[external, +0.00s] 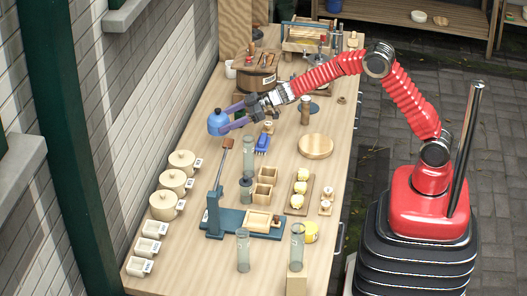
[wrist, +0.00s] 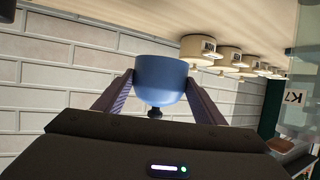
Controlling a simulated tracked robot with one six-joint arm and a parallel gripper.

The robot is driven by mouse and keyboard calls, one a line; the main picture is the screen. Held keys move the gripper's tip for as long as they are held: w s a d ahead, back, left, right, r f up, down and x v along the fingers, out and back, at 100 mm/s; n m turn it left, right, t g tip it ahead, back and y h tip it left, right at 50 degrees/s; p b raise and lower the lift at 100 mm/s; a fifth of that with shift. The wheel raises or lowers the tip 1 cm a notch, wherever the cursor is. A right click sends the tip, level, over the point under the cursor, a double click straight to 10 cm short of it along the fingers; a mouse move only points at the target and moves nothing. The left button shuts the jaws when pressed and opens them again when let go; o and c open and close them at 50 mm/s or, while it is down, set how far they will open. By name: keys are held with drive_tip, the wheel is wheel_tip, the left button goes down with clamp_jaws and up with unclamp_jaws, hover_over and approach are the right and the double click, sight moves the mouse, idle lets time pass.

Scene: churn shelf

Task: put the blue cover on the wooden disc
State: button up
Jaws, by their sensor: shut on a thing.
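The blue cover (external: 216,124) is a rounded dome with a small knob. My gripper (external: 229,120) is shut on it and holds it out over the left edge of the table, near the brick wall. In the wrist view the cover (wrist: 160,78) sits between both fingers, with its dark knob towards the palm. The wooden disc (external: 315,146) lies flat on the right half of the table, apart from the cover and to the right of my gripper. Its top looks bare. The disc does not show in the wrist view.
A wooden barrel (external: 257,82) is behind my gripper. Lidded pots (external: 171,181) line the left edge. A tray with yellowish pieces (external: 300,190) lies in front of the disc.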

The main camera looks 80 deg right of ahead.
drive_tip(key=s+d+r+n+y, duration=0.1)
drive_tip(key=s+d+r, duration=0.1)
drive_tip(key=s+d, duration=0.5)
drive_tip(key=r+n+g+y, duration=0.1)
drive_tip(key=n+g+y, duration=0.1)
drive_tip(key=n+y, duration=0.1)
hover_over(322, 141)
drive_tip(key=shift+a, duration=0.1)
drive_tip(key=shift+f, duration=2.95)
drive_tip(key=shift+f, duration=2.1)
